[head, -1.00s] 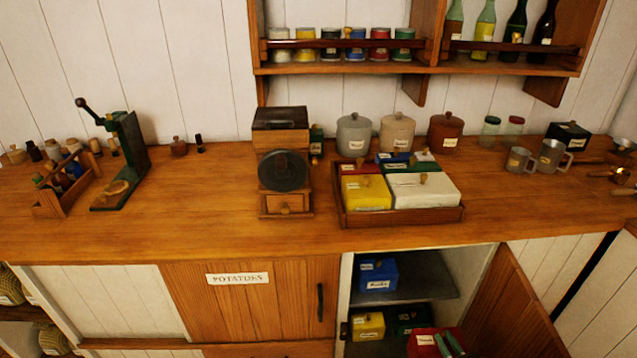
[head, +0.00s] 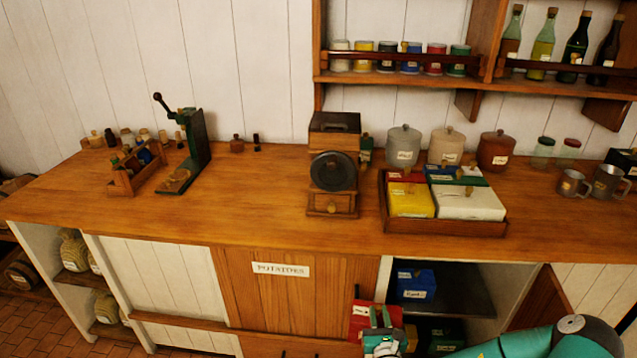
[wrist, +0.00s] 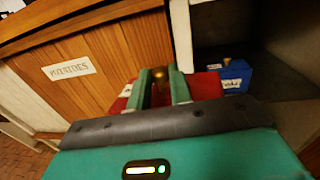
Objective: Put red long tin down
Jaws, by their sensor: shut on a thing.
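The red long tin (head: 363,318) is held in my gripper (head: 381,316), in front of the open cupboard's left edge in the head view. A small label shows on its side. In the wrist view the tin (wrist: 207,86) shows red on both sides of my gripper's green fingers (wrist: 161,88), which are shut on it. The fingers and wrist housing hide much of the tin. The tin is below the countertop level and appears held in the air; what lies under it is hidden.
The open cupboard holds a blue tin (head: 415,284), also in the wrist view (wrist: 236,77). The potatoes door (head: 300,297) stands left of it. On the counter (head: 250,222), a tray (head: 440,228) holds several tins beside a coffee grinder (head: 333,170). The counter left of the grinder has free room.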

